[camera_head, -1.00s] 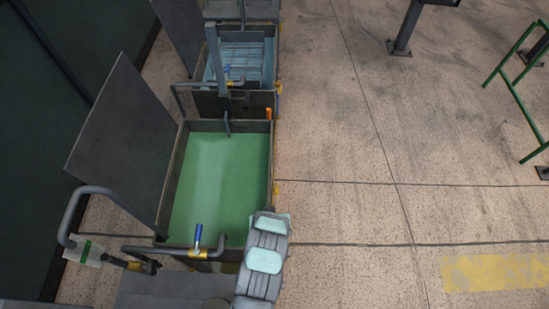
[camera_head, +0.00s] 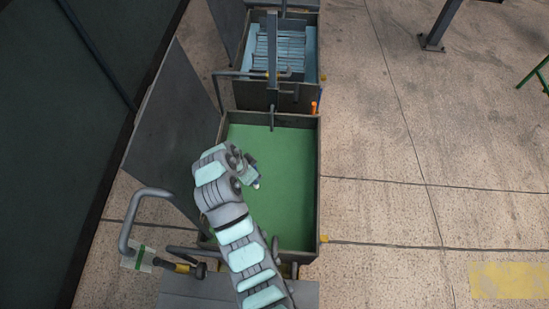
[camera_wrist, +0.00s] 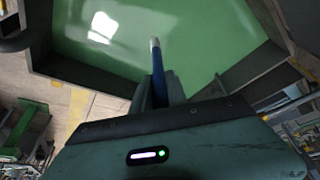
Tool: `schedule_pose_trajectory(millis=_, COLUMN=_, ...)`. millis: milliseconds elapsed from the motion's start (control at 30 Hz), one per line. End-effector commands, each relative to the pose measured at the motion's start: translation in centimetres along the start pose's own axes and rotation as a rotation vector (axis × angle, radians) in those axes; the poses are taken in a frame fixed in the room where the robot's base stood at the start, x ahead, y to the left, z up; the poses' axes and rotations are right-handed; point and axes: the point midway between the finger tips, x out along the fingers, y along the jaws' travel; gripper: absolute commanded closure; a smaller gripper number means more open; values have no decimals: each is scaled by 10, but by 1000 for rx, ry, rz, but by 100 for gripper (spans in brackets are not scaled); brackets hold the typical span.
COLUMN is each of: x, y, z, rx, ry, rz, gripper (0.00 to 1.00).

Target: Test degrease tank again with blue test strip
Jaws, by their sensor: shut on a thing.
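The tank of green liquid, with a dark metal rim (camera_head: 319,185), fills the middle of the head view; no readable label shows. My arm reaches over its left part, with my gripper (camera_head: 251,172) above the green surface. In the wrist view my gripper (camera_wrist: 158,92) is shut on the blue test strip (camera_wrist: 156,65), a thin blue stick with a pale tip. The strip points out over the green liquid. I cannot tell whether its tip touches the liquid. The strip is too small to make out surely in the head view.
A second tank (camera_head: 322,70) with pale blue contents and a rack stands behind. A dark upright panel (camera_head: 172,130) stands left of the green tank. A bent grey pipe (camera_head: 128,225) is at the lower left.

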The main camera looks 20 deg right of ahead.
Motion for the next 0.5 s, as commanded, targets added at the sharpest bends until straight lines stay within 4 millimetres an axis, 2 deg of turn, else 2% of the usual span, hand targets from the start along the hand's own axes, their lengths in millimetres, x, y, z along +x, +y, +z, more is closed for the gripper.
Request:
schedule_pose_trajectory(millis=33, x=0, y=-1, z=-18, rx=107, ry=1, rz=42, gripper=100)
schedule_pose_trajectory(millis=100, x=-1, y=2, z=-39, rx=251, ry=0, rz=101, gripper=100)
schedule_pose_trajectory(millis=200, x=-3, y=9, z=-62, rx=420, ry=-2, rz=170, gripper=100)
schedule_pose_trajectory(millis=333, x=-6, y=15, z=-80, rx=569, ry=-4, rz=231, gripper=100)
schedule_pose_trajectory(millis=500, x=-5, y=22, z=-87, rx=650, ry=-4, rz=270, gripper=100)
